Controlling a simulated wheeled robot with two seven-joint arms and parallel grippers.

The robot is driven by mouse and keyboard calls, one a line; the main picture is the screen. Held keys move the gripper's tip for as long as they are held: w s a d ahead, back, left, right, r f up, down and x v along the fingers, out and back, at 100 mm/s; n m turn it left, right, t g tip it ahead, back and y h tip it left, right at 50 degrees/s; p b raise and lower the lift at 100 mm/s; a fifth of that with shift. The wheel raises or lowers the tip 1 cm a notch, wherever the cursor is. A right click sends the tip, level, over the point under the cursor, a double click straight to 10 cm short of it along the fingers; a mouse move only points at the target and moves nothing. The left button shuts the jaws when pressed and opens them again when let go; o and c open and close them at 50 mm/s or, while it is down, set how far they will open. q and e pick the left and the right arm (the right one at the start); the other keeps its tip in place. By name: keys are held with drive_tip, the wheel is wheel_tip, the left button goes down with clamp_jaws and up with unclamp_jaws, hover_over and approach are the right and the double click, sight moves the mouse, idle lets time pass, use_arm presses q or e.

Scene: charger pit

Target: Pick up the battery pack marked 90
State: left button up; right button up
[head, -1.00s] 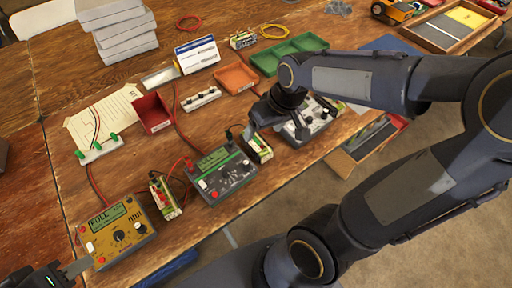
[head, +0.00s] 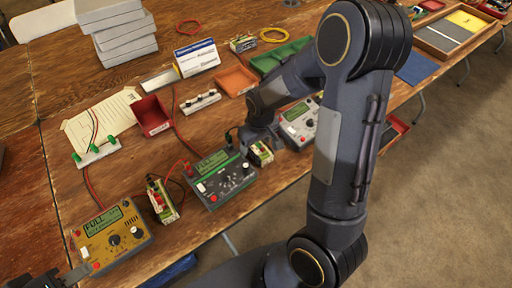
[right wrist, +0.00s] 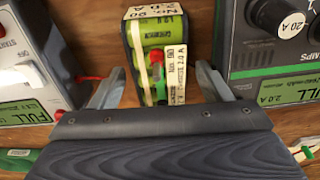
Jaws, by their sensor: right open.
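The battery pack marked 90 (right wrist: 157,32) is green with cream labels reading "No. 90" and "2.0 A"; it shows in the head view (head: 261,154) between a dark charger (head: 222,178) and a grey charger (head: 299,124). My right gripper (right wrist: 157,85) is open, with one finger on each side of the pack's near end and gaps between. In the head view the right gripper (head: 258,140) is low over the pack and partly hides it. Red and black leads are by the pack. My left gripper (head: 78,272) is at the lower left corner, beside the yellow charger (head: 112,236).
Another pack (head: 162,201) stands between the yellow and dark chargers, and one (head: 242,43) lies further back. A red bin (head: 152,117), an orange tray (head: 237,80) and a green tray (head: 275,58) stand behind. The chargers flank the right gripper closely.

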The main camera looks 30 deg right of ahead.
drive_tip(key=shift+f, duration=0.15)
drive_tip(key=c, duration=1.4)
clamp_jaws()
